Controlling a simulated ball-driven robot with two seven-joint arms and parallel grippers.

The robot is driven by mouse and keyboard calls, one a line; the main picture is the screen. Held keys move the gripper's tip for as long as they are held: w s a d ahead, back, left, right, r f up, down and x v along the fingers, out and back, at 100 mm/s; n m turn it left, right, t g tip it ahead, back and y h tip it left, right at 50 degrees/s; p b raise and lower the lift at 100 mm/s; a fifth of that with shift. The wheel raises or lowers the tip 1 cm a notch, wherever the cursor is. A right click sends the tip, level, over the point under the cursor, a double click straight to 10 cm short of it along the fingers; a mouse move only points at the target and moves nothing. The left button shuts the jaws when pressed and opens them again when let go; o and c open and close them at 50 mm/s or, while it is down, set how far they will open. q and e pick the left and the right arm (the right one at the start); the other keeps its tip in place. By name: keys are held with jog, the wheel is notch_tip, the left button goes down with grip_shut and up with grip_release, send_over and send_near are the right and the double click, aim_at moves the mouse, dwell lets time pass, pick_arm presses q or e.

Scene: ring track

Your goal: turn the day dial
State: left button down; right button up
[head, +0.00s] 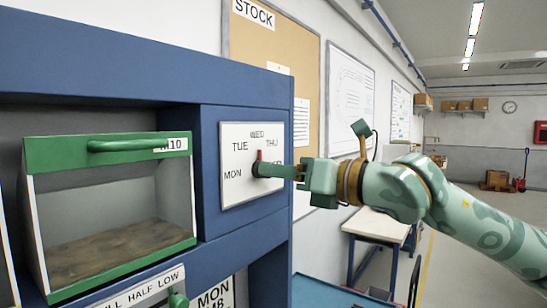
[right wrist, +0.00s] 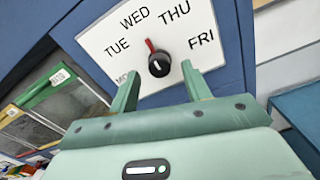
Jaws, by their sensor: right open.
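The day dial is a dark round knob (right wrist: 158,66) with a red pointer (head: 259,156) on a white plate (head: 232,186). The plate carries the labels MON, TUE, WED, THU and FRI. The pointer stands nearly upright, towards WED. My right gripper (head: 280,171) comes in from the right with its fingers towards the dial. In the right wrist view its open fingers (right wrist: 159,76) show either side of the knob, with gaps between. I cannot tell how deep they reach around it. In the head view they partly hide the knob and FRI. My left gripper is out of view.
The dial plate is on a blue cabinet (head: 256,91). Left of it is a green-framed bin (head: 108,145) with a handle and brown contents. A MON label (head: 214,296) is below. A white-topped table (head: 377,223) stands behind my right arm.

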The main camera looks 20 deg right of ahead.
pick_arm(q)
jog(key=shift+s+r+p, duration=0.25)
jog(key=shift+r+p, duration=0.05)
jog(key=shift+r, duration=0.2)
pick_arm(e)
jog(key=shift+x, duration=1.25)
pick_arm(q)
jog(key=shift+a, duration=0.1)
pick_arm(e)
jog(key=c, duration=1)
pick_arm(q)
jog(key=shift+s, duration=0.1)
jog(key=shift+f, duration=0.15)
